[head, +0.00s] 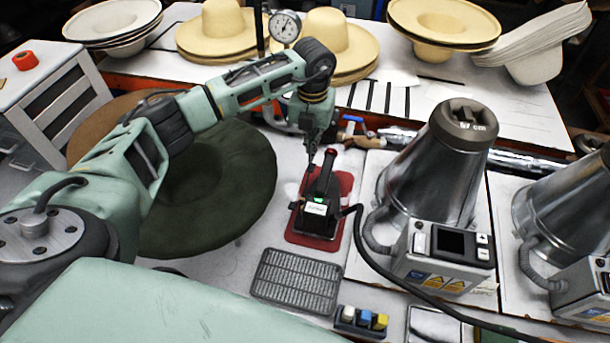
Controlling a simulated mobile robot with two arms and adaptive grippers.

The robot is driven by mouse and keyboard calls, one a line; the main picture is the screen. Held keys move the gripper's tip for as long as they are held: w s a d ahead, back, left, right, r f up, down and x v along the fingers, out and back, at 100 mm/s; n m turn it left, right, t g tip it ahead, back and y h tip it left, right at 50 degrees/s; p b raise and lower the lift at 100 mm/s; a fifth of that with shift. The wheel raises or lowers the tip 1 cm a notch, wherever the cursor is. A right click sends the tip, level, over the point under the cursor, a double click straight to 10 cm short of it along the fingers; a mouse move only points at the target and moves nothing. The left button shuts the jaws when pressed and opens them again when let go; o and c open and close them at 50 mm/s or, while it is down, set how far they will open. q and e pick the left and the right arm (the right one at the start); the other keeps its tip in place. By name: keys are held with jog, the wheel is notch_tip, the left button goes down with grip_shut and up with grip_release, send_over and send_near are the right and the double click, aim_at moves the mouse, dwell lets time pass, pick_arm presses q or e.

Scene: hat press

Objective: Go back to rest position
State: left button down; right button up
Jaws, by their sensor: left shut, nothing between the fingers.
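My left arm reaches in from the left and bends down near the middle of the head view. My left gripper (312,158) is small and dark here, pointing down beside the upper end of a black handheld tool. It is shut with nothing visible in it. The tool (317,205) has a red tip and a green light and stands on a red pad (338,190). I cannot tell whether the gripper touches the tool. My right gripper is not in view.
A dark green hat (235,185) lies under my left arm. Two metal cones (430,165) with control boxes stand at right. A black cable (400,290) runs along the front. A grey grate (297,280) lies in front; straw hats (445,20) line the back.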

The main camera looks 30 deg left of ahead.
pick_arm(q)
jog(key=shift+r, duration=0.6)
